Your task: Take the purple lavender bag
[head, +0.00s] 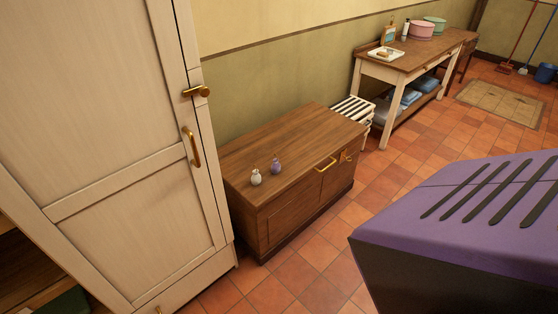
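A small purple bag (275,166) with a narrow tied-looking top stands upright on the left part of the top of a low brown wooden chest (310,142). A similar small whitish bag (256,177) stands close beside it, to the left and slightly nearer. Both are small in the picture, and fine detail is hard to make out. Neither of my grippers shows in the head view.
A cream wardrobe door (125,160) with a brass handle (191,147) fills the left, close to the chest. Brown shelving (15,265) shows at lower left. Tiled floor (320,255) in front is clear.

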